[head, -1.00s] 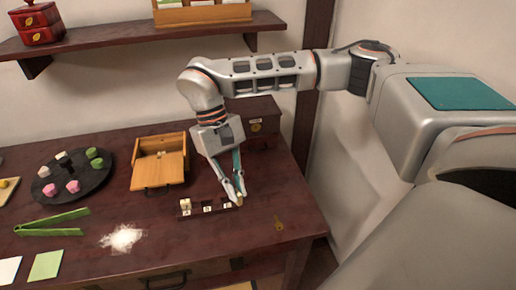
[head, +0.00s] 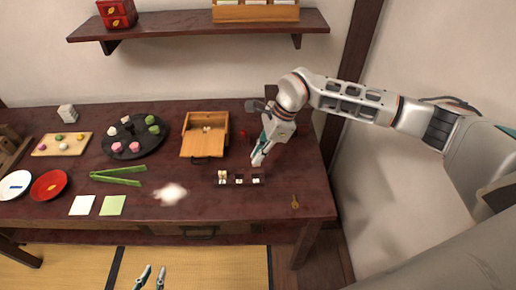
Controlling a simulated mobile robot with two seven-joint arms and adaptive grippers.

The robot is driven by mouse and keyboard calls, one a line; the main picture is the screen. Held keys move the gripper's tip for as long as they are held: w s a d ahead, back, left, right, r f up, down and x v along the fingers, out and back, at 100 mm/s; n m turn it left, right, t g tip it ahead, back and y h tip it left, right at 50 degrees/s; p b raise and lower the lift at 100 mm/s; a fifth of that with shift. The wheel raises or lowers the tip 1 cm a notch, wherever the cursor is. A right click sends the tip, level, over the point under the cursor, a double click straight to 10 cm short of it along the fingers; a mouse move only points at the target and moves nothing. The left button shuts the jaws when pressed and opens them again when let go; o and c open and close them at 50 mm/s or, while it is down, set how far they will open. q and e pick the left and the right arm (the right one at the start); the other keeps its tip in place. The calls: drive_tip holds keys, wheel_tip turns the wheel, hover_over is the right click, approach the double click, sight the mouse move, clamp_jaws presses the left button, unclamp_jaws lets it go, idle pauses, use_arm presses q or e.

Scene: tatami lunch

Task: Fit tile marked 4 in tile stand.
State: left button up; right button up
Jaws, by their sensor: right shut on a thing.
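The dark tile stand (head: 248,184) lies on the table, with small pale tiles or marked faces along it. The marks are too small to read. My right gripper (head: 257,160) points down just behind the stand's right part, apart from it. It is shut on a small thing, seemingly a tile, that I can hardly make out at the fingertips. My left gripper (head: 150,277) shows at the bottom edge, in front of the table, with its fingers apart and nothing between them.
An open wooden box (head: 195,146) with small pale pieces stands behind the stand. A brass key (head: 295,201) lies to the right. Green tongs (head: 118,176), a dark round tray (head: 133,150) and a white patch (head: 170,194) lie left. The table's front right is mostly clear.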

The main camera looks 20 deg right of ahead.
drive_tip(key=shift+a+m, duration=0.1)
drive_tip(key=shift+m, duration=0.3)
drive_tip(key=shift+w+f+m, duration=0.1)
drive_tip(key=shift+f+m, duration=0.15)
drive_tip(key=shift+m, duration=0.05)
drive_tip(key=shift+f+b, duration=1.5)
drive_tip(key=shift+f, duration=0.9)
drive_tip(key=shift+f+b, duration=0.65)
drive_tip(key=shift+f, duration=0.6)
drive_tip(key=o, duration=0.7)
drive_tip(key=shift+o, duration=0.2)
drive_tip(key=shift+r, duration=0.15)
